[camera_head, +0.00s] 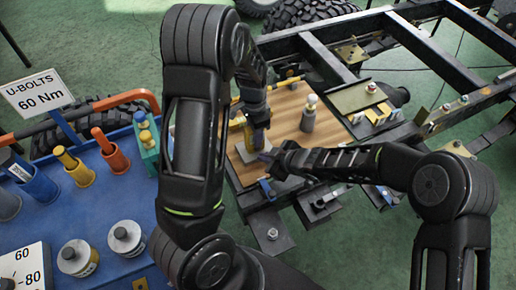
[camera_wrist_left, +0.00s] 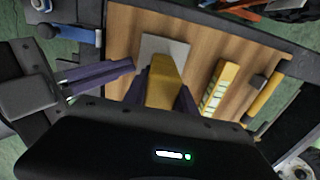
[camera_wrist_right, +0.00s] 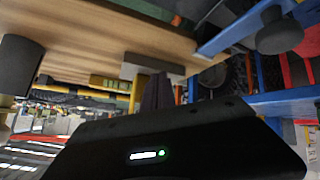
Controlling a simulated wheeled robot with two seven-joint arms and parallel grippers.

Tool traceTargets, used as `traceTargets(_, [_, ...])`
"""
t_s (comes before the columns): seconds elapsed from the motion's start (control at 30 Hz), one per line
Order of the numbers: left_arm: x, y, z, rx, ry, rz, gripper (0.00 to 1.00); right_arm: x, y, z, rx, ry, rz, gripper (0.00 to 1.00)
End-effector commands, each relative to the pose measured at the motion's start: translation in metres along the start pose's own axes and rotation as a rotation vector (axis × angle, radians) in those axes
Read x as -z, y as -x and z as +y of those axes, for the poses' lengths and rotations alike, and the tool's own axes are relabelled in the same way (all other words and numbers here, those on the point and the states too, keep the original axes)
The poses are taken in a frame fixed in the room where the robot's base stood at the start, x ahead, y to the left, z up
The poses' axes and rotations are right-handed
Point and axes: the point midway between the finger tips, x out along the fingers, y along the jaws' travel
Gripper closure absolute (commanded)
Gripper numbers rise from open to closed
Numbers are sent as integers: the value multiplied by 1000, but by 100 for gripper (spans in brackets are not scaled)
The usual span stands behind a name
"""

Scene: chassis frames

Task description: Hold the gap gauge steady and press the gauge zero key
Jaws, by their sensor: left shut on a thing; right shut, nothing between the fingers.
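The gap gauge, a yellow block-like body (camera_wrist_left: 165,84), stands at a grey plate (camera_wrist_left: 165,47) on the wooden board. My left gripper (camera_head: 258,125) is above the board and shut on the gauge, with its dark purple fingers at the gauge's sides; the gauge's yellow side also shows in the head view (camera_head: 249,137). My right gripper (camera_head: 264,158) is shut and empty, low beside the plate on the near side of the gauge. Its closed fingertips show in the right wrist view (camera_wrist_right: 157,91), close to the grey plate's edge. The zero key cannot be made out.
The wooden board (camera_head: 288,108) also bears a grey cylinder with a pale knob (camera_head: 308,114) and a yellow marked strip (camera_wrist_left: 215,88). A blue clamp (camera_head: 266,188) sits at the near edge. A blue bench (camera_head: 120,185) with several tools stands left; chassis rails (camera_head: 310,57) lie beyond.

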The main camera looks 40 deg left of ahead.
Motion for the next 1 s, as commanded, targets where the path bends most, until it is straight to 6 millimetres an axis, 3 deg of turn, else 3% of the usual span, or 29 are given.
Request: traceTargets(1.0, [0, 0, 0, 0, 0, 0, 100, 4, -6, 4, 0, 0, 0, 100])
